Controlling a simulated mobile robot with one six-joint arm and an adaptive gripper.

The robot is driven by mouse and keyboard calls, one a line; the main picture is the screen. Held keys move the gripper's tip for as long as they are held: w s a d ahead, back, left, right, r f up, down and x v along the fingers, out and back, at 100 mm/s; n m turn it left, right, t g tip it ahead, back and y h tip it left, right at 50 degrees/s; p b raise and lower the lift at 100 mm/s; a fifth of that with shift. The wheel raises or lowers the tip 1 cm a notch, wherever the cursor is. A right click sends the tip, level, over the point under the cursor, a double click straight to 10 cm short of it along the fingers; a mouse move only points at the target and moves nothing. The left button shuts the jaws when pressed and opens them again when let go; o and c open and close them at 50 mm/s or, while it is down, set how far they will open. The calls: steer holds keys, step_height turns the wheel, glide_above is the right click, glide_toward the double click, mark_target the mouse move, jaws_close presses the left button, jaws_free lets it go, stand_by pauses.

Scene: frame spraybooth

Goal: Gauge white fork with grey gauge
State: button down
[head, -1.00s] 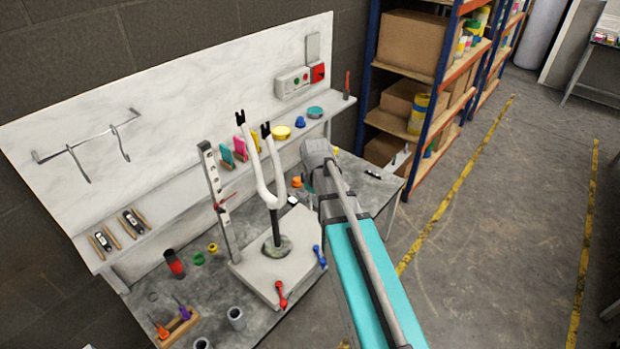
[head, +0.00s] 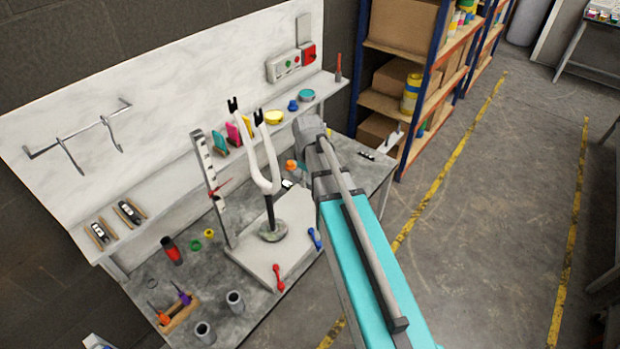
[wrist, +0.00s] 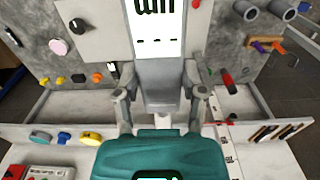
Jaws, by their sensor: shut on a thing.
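The white fork (head: 267,165) stands upright on a dark stem above a pale base plate (head: 294,215) on the bench, its two dark-tipped prongs pointing up. My arm reaches in from the lower right, and its end is just right of the fork in the head view. The arm hides the jaws there. The fork cannot be made out clearly in the wrist view. I cannot tell whether gauge and fork touch.
A tall ruler stand (head: 212,185) rises left of the fork. Teal and pink cards (head: 232,134), a yellow tin (head: 273,118) and a teal tin (head: 306,95) line the back shelf. Red (head: 278,278) and blue (head: 314,238) handles sit at the plate's edges. Floor is free to the right.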

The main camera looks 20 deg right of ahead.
mark_target(292, 171)
steer(key=shift+w+a, duration=0.7)
steer(key=shift+w, duration=0.25)
steer(key=shift+w+a, duration=0.7)
steer(key=shift+w, duration=0.25)
steer(key=shift+w+a, duration=0.5)
steer(key=shift+w, duration=0.25)
stand_by(1.9)
steer(key=shift+s, duration=0.1)
steer(key=shift+s+d, duration=0.8)
steer(key=shift+s, duration=0.25)
steer(key=shift+s+d, duration=0.75)
steer(key=shift+s, duration=0.3)
steer(key=shift+s+d, duration=0.8)
steer(key=shift+s, duration=0.25)
step_height(292, 171, down, 6)
steer(key=b, duration=0.6)
steer(key=shift+f, duration=0.15)
